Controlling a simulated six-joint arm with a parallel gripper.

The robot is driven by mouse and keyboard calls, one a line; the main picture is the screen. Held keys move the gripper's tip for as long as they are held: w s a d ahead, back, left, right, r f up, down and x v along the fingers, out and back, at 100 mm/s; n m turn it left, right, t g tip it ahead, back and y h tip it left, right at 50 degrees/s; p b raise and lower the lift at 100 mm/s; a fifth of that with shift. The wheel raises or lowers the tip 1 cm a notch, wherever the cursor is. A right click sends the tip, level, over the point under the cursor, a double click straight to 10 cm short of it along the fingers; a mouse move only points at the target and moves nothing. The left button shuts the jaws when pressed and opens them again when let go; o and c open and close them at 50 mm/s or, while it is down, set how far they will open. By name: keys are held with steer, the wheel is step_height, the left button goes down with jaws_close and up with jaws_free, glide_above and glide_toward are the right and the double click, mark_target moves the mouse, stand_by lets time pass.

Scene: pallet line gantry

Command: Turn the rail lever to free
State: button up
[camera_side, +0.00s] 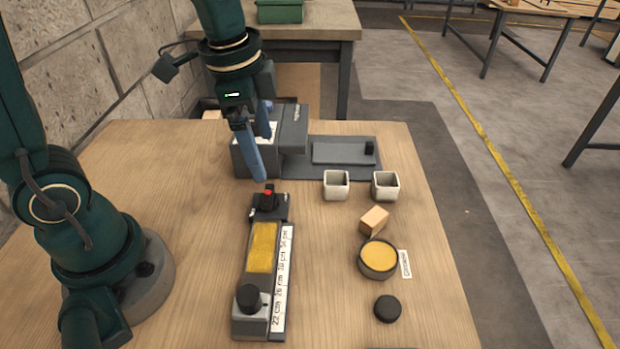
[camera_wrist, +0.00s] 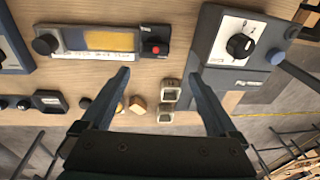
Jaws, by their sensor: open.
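A dark rail unit (camera_side: 240,268) with a yellow strip and a white centimetre scale lies along the table; it also shows in the wrist view (camera_wrist: 72,54). At its far end a small dark block carries a red-topped part (camera_side: 268,193), which looks like the rail lever; it shows at the rail's right end in the wrist view (camera_wrist: 155,49). Its exact setting is too small to read. A black knob (camera_side: 249,297) stands at the near end. My gripper (camera_side: 264,160) is open and empty, above and just beyond the red-topped part, apart from it.
A grey box (camera_side: 293,130) with a dial (camera_wrist: 240,45) stands close behind my gripper. Two pale square cups (camera_side: 336,185) (camera_side: 386,186), a wooden block (camera_side: 374,220), a yellow-filled bowl (camera_side: 378,258) and a black disc (camera_side: 387,308) are to the right. The table between rail and bowl is clear.

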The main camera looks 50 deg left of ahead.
mark_target(268, 193)
steer(key=f, duration=0.1)
steer(key=f+g, duration=0.1)
steer(key=f, duration=0.1)
steer(key=shift+w+a+f+g, duration=0.1)
steer(key=shift+w+f+g, duration=0.2)
steer(key=shift+f, duration=0.1)
steer(key=shift+s+f, duration=0.15)
steer(key=shift+f, duration=2.6)
steer(key=c, duration=1.4)
